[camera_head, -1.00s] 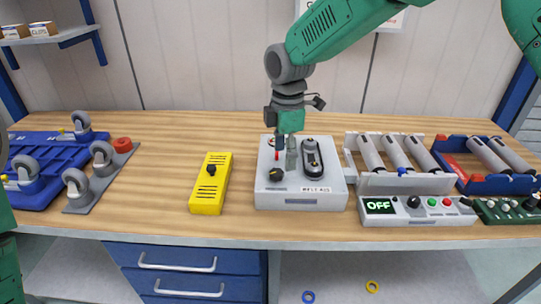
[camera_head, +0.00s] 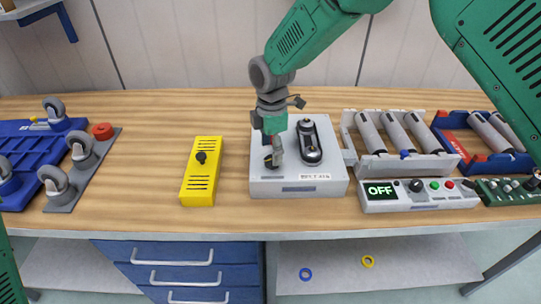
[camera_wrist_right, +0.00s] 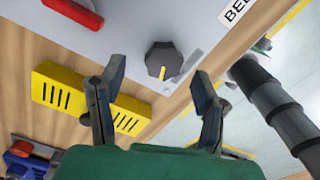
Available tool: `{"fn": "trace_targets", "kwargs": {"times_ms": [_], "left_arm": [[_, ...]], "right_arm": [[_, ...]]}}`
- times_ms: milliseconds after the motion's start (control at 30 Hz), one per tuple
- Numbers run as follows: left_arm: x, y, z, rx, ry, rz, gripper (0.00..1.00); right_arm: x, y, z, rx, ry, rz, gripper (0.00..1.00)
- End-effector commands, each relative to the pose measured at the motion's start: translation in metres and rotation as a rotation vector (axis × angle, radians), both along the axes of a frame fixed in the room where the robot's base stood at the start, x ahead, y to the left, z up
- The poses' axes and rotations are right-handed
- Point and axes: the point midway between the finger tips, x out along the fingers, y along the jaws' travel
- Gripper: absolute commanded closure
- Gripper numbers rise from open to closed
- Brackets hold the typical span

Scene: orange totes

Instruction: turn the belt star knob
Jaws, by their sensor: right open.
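My right gripper (camera_head: 276,153) points down over the box. In the wrist view my right gripper (camera_wrist_right: 158,76) is open, with a finger to either side below the knob and nothing between them. Contact with the knob cannot be made out. My left gripper is out of view.
A yellow box (camera_head: 199,184) is to the left, with bare table between. A roller conveyor unit with an OFF display (camera_head: 381,191) stands close on the right. Casters (camera_head: 57,186) are at far left.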

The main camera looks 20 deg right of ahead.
Motion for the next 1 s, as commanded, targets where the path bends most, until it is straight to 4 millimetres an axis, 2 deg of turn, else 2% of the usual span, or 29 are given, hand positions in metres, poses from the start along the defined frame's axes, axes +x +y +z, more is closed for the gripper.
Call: {"fn": "trace_targets", "kwargs": {"times_ms": [100, 233, 567, 600, 667, 700, 733, 1000], "left_arm": [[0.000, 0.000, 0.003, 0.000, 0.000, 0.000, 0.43], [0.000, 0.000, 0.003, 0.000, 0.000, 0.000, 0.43], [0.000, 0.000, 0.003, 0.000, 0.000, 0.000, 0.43], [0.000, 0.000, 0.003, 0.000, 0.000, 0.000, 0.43], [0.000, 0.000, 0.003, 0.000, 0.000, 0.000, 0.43], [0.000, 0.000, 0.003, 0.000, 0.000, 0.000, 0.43], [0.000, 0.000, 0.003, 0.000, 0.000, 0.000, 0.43], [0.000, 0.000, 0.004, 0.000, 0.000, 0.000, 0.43]], "right_arm": [[-0.001, 0.001, -0.017, 0.000, 0.001, 0.000, 0.43], [0.000, 0.001, -0.027, 0.000, -0.001, 0.000, 0.43], [0.000, 0.001, -0.032, 0.000, -0.001, 0.000, 0.43], [0.000, 0.001, -0.032, 0.000, -0.001, 0.000, 0.50], [0.000, 0.001, -0.031, 0.000, -0.001, 0.000, 0.71], [0.000, 0.001, -0.031, 0.000, -0.002, 0.000, 0.85], [0.000, 0.001, -0.031, 0.000, -0.002, 0.000, 0.92], [0.001, 0.001, -0.031, 0.000, -0.003, -0.012, 0.92]]}}
